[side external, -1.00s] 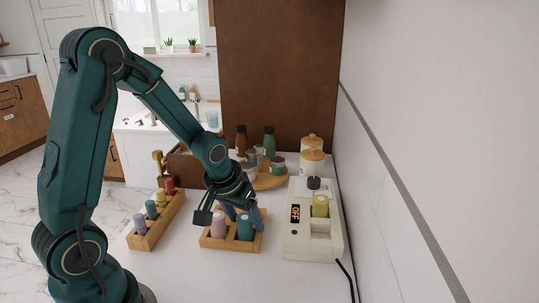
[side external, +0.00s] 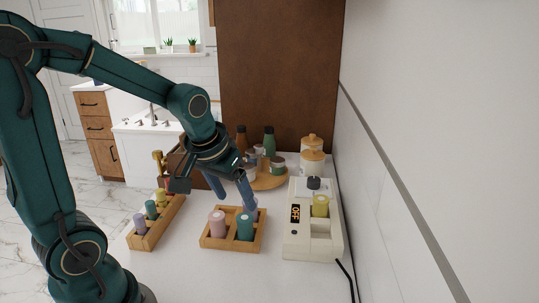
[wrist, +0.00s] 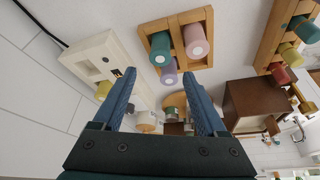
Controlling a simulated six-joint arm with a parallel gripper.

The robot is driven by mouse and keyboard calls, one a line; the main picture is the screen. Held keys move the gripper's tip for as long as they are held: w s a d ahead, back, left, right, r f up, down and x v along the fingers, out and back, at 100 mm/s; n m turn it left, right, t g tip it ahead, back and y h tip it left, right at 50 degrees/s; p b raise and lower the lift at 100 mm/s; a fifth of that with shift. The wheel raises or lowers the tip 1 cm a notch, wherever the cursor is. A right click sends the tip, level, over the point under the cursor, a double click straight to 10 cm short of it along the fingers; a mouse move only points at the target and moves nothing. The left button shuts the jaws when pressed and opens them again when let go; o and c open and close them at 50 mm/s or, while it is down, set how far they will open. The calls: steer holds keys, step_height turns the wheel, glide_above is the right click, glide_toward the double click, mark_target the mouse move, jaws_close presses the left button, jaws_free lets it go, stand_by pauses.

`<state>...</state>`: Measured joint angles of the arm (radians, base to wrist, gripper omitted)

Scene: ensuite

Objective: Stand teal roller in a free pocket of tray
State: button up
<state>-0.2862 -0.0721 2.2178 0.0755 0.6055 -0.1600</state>
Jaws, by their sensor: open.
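A teal roller (side external: 245,227) stands upright in the front right pocket of the wooden tray (side external: 214,245); it also shows in the wrist view (wrist: 160,46). A pink roller (side external: 217,225) stands beside it in the front left pocket. A lavender roller (wrist: 168,74) is at the tray's back right, mostly hidden behind the teal one and my finger in the side view. Another teal roller (side external: 151,209) stands in the long wooden rack at left. My gripper (side external: 238,204) is open and empty, above and behind the tray, with its fingers pointing down.
The long rack (side external: 150,240) also holds lavender, yellow and red rollers. A cream heater (side external: 300,248) with a yellow roller (side external: 320,205) and a cord stands at right, near the wall. Bottles and jars crowd a round board (side external: 268,183) behind. Counter in front of the tray is clear.

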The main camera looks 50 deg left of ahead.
steer(key=s+d+r+m+t+h, duration=0.1)
steer(key=s+d+r+m, duration=0.3)
steer(key=s+d, duration=0.4)
steer(key=shift+s+d+m+h, duration=0.3)
steer(key=shift+s+h, duration=0.1)
steer(key=shift+s, duration=0.75)
